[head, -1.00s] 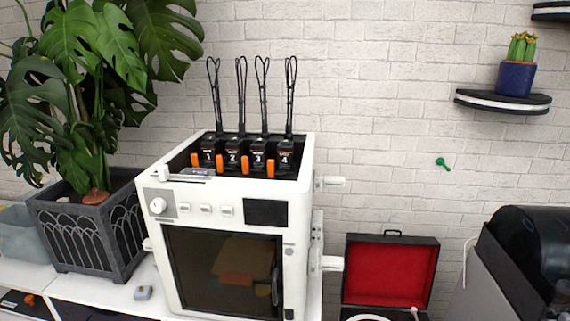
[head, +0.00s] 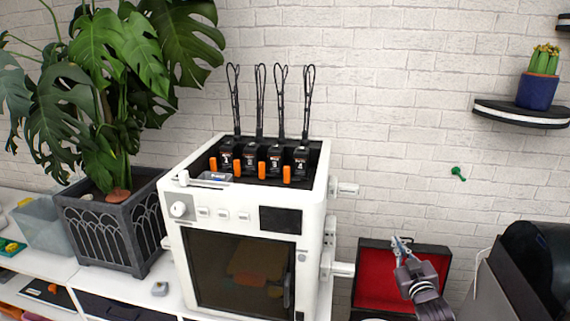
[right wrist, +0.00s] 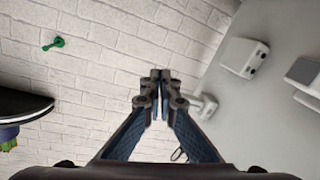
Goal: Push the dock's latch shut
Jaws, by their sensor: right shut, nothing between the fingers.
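The white printer-like machine (head: 262,229) stands in the middle of the head view. Its open top holds a row of black numbered modules (head: 275,159) with looped black cables standing up. Orange tabs (head: 287,174) stand upright beside the modules; I cannot tell which is the dock's latch or whether any is shut. My right gripper (head: 401,242) is to the right of the machine and apart from it, in front of the red-lined case. In the right wrist view its fingertips (right wrist: 160,76) are together and empty. My left gripper is not seen.
A potted plant (head: 115,225) stands close on the machine's left. White fittings (head: 343,189) stick out from its right side. An open red-lined case (head: 378,270) and a dark rounded appliance (head: 540,260) stand at right. A shelf with a cactus (head: 538,90) hangs above.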

